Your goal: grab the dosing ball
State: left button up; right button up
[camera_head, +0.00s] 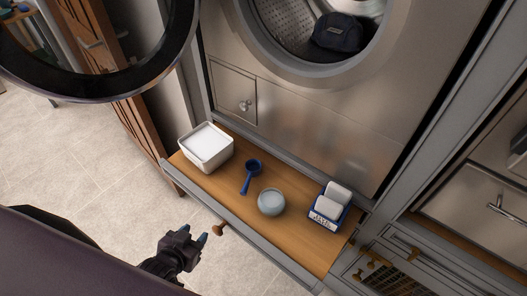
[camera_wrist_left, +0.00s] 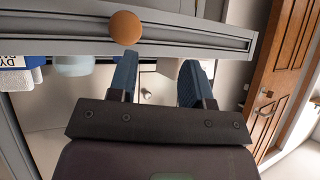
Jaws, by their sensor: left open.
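The dosing ball (camera_head: 271,201) is a small round, pale grey-blue thing on the wooden pull-out shelf (camera_head: 297,229), between the blue scoop and the blue box. In the left wrist view a pale blue rounded part of it (camera_wrist_left: 73,66) shows below the shelf's front rail, left of my fingers. My left gripper (camera_head: 194,236) is open and empty, with blue fingertips. It is in front of the shelf's front edge, to the left of the ball and apart from it. In the wrist view its two fingers (camera_wrist_left: 160,78) point toward the rail. My right gripper is not in view.
A white tub (camera_head: 206,147), a blue scoop (camera_head: 250,177) and a blue box with white tablets (camera_head: 329,206) share the shelf. A round wooden knob (camera_head: 220,229) sticks out near my gripper. The washer's open door (camera_head: 150,82) hangs at upper left; a dark cap (camera_head: 339,33) lies in the drum.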

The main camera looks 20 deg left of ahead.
aim_at(271, 202)
jog(key=k+j+z, duration=0.15)
jog(key=j, duration=0.25)
jog(key=j+z, duration=0.1)
jog(key=j, duration=0.35)
jog(key=k+j+z, duration=0.15)
jog(key=j, duration=0.2)
jog(key=j+z, duration=0.15)
jog(key=j, duration=0.45)
jog(key=k+j+z, duration=0.2)
jog(key=j, duration=0.4)
jog(key=i, duration=0.1)
